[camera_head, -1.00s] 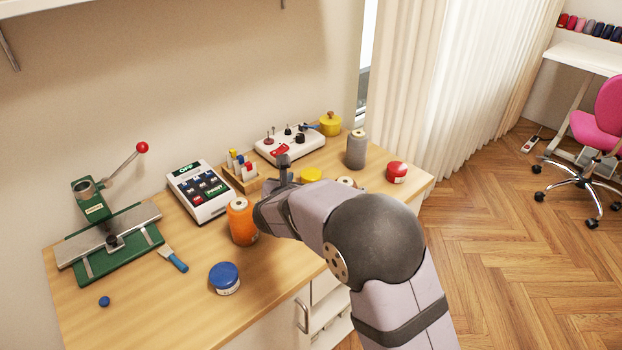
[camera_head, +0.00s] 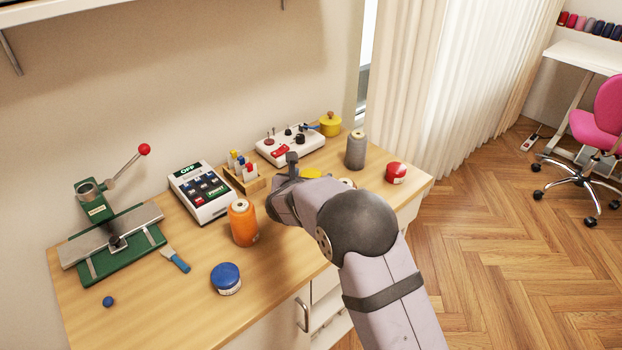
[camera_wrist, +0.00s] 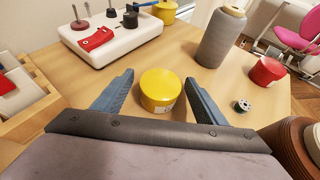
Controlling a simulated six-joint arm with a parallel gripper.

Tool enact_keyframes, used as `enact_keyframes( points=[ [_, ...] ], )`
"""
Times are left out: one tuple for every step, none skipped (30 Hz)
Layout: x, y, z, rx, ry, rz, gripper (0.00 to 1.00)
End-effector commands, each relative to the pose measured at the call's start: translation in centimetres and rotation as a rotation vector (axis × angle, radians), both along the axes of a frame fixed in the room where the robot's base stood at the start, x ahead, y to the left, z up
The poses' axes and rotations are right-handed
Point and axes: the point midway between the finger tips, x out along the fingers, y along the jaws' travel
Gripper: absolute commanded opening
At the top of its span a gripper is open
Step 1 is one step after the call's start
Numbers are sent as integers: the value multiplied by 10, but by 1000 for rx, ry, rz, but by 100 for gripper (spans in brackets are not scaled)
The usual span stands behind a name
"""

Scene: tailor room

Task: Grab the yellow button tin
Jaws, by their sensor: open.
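The yellow button tin (camera_wrist: 160,90) is a low round tin standing on the table, in the middle of the wrist view. My gripper (camera_wrist: 160,92) is open, with one blue-grey finger on each side of the tin and a gap on both sides. In the head view the tin (camera_head: 311,173) shows only in part behind my gripper (camera_head: 292,168). I cannot tell how high the fingertips are above the table.
A white device (camera_wrist: 112,36) and a yellow pot (camera_head: 330,125) stand behind. An orange spool (camera_head: 243,223) and a blue tin (camera_head: 226,278) stand left of my arm.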

Motion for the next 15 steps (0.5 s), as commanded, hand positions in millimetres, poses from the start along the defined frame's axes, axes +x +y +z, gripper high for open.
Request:
enact_keyframes(
  points=[
    [0,0,0,0,0,0,66],
    [0,0,0,0,0,0,66],
    [0,0,0,0,0,0,66],
    [0,0,0,0,0,0,61],
    [0,0,0,0,0,0,54],
    [0,0,0,0,0,0,44],
    [0,0,0,0,0,0,37],
    [0,0,0,0,0,0,30],
    [0,0,0,0,0,0,20],
    [0,0,0,0,0,0,19],
    [0,0,1,0,-1,0,19],
    [0,0,1,0,-1,0,19],
    [0,0,1,0,-1,0,19],
    [0,0,1,0,-1,0,19],
    [0,0,1,0,-1,0,19]
  ],
)
